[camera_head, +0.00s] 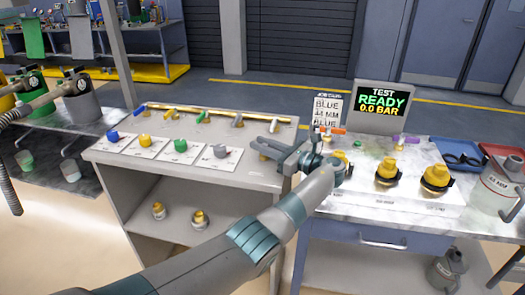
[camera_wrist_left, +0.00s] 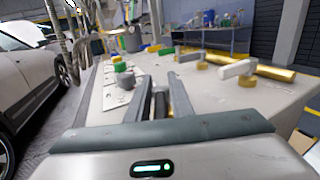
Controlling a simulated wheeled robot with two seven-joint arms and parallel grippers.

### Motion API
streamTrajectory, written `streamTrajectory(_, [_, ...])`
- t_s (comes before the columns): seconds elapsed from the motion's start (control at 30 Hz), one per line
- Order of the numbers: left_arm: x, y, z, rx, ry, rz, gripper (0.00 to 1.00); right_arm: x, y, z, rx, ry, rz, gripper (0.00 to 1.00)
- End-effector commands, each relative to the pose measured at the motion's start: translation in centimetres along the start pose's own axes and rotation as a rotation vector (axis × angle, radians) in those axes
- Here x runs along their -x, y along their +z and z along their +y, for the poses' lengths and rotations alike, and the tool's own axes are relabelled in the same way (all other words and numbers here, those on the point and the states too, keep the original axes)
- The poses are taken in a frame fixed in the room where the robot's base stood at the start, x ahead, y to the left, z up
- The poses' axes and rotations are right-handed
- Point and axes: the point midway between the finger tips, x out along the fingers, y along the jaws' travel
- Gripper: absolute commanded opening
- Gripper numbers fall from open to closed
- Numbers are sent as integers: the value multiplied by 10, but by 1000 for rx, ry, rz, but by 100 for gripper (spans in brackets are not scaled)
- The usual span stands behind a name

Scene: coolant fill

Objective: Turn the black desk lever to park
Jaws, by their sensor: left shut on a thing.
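My left gripper (camera_head: 263,147) reaches across the right end of the grey bench from the front right. In the left wrist view its two fingers (camera_wrist_left: 160,95) are closed around a dark, black lever (camera_wrist_left: 161,104). A bit of brass shows beside the lever's lower end. The fingers hide most of the lever in the head view, so its exact angle and any park mark cannot be read. My right gripper is not in view.
A brass pipe (camera_head: 215,115) with several coloured levers runs along the grey bench (camera_head: 172,152). Coloured caps on white cards lie in front. To the right, a marble-topped desk (camera_head: 405,211) carries brass fittings and a jug (camera_head: 495,188). A screen (camera_head: 380,103) reads "READY 0.0 BAR".

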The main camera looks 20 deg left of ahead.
Motion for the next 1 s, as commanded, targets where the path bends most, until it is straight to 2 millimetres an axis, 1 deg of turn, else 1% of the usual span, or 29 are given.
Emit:
streamTrajectory(0.5, [0,-1,0,-2,14,4,0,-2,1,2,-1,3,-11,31])
streamTrajectory(0.53, [0,-1,0,-2,14,4,25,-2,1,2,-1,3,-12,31])
streamTrajectory(0.57, [0,-1,0,-2,14,3,29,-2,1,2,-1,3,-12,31])
streamTrajectory(0.87, [0,0,0,0,14,2,29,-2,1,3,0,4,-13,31])
streamTrajectory(1.0, [0,4,0,1,14,1,29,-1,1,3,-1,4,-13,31])
